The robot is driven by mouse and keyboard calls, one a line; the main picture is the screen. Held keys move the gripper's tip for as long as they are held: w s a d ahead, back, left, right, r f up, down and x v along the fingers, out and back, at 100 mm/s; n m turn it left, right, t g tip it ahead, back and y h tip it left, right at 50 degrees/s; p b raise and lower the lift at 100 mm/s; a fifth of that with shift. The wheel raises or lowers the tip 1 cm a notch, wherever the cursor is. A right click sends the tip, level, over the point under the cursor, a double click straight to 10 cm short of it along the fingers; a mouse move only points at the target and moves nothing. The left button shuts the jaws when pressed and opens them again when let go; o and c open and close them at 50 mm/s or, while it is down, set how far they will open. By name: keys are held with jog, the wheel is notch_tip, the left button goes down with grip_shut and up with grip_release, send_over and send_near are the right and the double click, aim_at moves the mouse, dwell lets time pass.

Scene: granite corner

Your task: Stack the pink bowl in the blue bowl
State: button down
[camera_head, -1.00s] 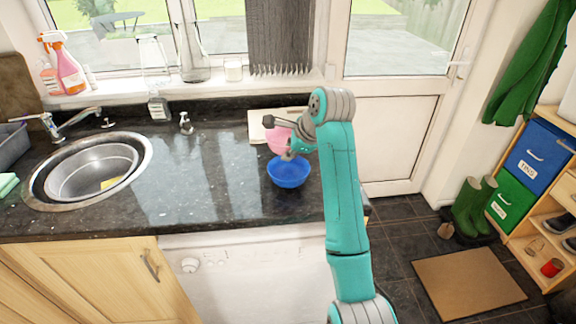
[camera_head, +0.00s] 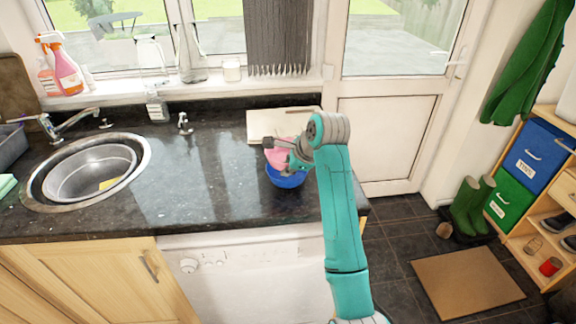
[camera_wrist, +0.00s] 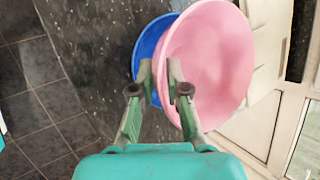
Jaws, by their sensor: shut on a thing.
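The pink bowl (camera_head: 276,158) is held by my gripper (camera_wrist: 164,82), whose fingers are shut on its near rim; it also shows in the wrist view (camera_wrist: 215,60). The blue bowl (camera_head: 287,180) stands on the dark counter, directly below the pink bowl in the head view. In the wrist view the pink bowl covers much of the blue bowl (camera_wrist: 150,42), which shows only along the left side. The two bowls are off-centre from each other there. Whether they touch is hidden.
A pale board (camera_head: 262,126) lies on the counter (camera_head: 215,190) behind the bowls. The sink (camera_head: 85,172) is at the left, with a soap dispenser (camera_head: 184,123) near the wall. The counter between sink and bowls is clear. The counter's right end is close to the bowls.

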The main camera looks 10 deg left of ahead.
jog(key=shift+f, duration=0.15)
jog(key=c, duration=1.2)
grip_release()
jog(key=shift+o, duration=0.2)
jog(key=shift+r, duration=0.3)
jog(key=v, duration=1.2)
jog(key=shift+r, duration=0.3)
jog(key=shift+d, duration=0.15)
